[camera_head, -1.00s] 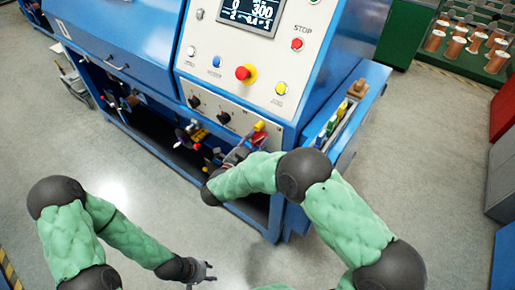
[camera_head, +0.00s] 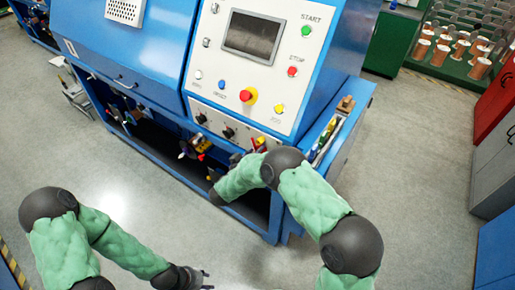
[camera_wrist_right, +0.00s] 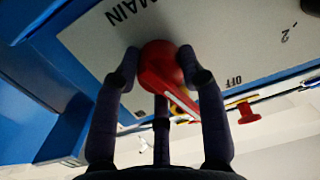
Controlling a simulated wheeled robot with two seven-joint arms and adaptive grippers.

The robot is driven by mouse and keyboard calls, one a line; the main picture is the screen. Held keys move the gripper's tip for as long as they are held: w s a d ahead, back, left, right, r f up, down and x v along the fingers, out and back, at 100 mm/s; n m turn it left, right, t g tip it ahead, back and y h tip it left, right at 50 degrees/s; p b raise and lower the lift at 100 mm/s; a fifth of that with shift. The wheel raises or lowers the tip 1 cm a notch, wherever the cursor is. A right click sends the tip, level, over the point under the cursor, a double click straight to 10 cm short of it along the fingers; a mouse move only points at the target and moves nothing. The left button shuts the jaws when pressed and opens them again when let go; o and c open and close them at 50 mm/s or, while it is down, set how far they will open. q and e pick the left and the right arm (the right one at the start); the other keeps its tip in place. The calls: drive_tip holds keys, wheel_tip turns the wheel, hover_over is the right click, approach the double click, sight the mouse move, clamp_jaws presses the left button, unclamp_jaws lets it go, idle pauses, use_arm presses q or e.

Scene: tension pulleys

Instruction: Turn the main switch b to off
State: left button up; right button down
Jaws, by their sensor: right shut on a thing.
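The main switch b is a red knob with a long handle (camera_wrist_right: 160,72) in the right wrist view, on a pale panel printed MAIN. Its handle slants down and right, toward the side of the OFF label (camera_wrist_right: 234,82). My right gripper (camera_wrist_right: 163,78) is shut on the red knob, with a finger on each side and a third below. In the head view the switch's red and yellow part (camera_head: 260,142) shows at the panel's lower right, and my right forearm partly hides that area. My left gripper (camera_head: 203,280) is open and empty, low over the floor.
The blue machine (camera_head: 130,55) carries a sloped panel with a dark screen (camera_head: 252,35), a red and yellow stop button (camera_head: 248,96) and black knobs (camera_head: 229,133). A side tray (camera_head: 335,125) holds small items. The floor in front is clear.

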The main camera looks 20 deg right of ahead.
drive_tip(key=n+p, duration=0.2)
drive_tip(key=shift+s+a+f+n+g, duration=0.1)
drive_tip(key=shift+s+f+n+g, duration=0.1)
drive_tip(key=shift+f+n+g, duration=0.15)
drive_tip(key=shift+f+n+p, duration=0.1)
drive_tip(key=shift+n+p, duration=0.2)
drive_tip(key=shift+n, duration=0.35)
drive_tip(key=shift+s+f, duration=0.1)
drive_tip(key=shift+f, duration=0.05)
drive_tip(key=c, duration=0.7)
unclamp_jaws()
drive_tip(key=shift+w+r, duration=0.2)
drive_tip(key=shift+r, duration=0.3)
drive_tip(key=shift+f+v, duration=0.15)
drive_tip(key=shift+v, duration=1.85)
drive_tip(key=shift+f+v, duration=0.2)
drive_tip(key=shift+v, duration=1.75)
